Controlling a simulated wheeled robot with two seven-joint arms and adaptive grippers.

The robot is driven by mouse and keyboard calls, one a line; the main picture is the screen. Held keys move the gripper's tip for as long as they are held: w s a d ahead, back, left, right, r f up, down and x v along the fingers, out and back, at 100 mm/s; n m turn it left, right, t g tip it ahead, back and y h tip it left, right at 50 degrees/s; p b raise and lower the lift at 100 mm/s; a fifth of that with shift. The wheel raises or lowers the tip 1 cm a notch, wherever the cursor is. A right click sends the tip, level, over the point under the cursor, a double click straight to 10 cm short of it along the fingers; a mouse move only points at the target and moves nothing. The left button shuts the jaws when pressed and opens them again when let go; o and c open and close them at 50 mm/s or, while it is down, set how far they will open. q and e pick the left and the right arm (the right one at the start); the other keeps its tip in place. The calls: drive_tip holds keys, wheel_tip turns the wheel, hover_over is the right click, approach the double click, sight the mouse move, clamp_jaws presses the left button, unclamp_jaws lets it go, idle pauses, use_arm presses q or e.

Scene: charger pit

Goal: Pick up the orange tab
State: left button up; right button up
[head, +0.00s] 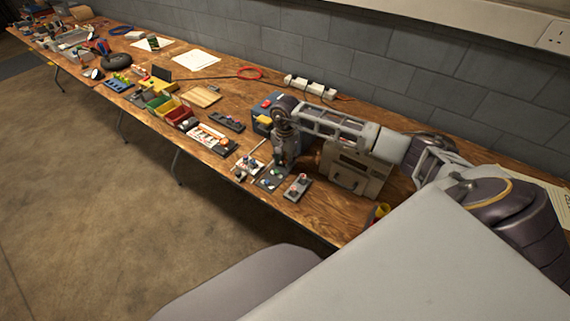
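My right gripper (279,168) points down over the small devices near the table's front edge, in the middle of the head view. Its fingers are small and dark here, and I cannot tell whether they are open or shut or touch anything. A dark panel (269,184) lies just below it, and a grey module with knobs (297,187) lies to its right. I cannot single out an orange tab; it is too small to tell or hidden. My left gripper is not in view.
The wooden table (325,213) runs along a grey block wall. A beige box (349,171) stands beneath my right forearm. A blue box with red and yellow parts (266,108) stands behind the gripper. Coloured bins (178,115), a wooden board (201,96) and a white power strip (310,86) lie farther off.

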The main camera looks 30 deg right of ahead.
sight(285, 162)
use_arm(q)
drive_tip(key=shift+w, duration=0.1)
use_arm(e)
drive_tip(key=shift+c, duration=0.6)
drive_tip(key=c, duration=0.7)
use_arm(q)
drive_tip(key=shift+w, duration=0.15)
use_arm(e)
drive_tip(key=shift+r, duration=0.15)
drive_tip(key=shift+r, duration=0.6)
wheel_tip(285, 162, up, 7)
drive_tip(key=shift+f, duration=0.1)
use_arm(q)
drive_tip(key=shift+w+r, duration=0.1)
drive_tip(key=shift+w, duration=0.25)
use_arm(e)
drive_tip(key=shift+r, duration=0.9)
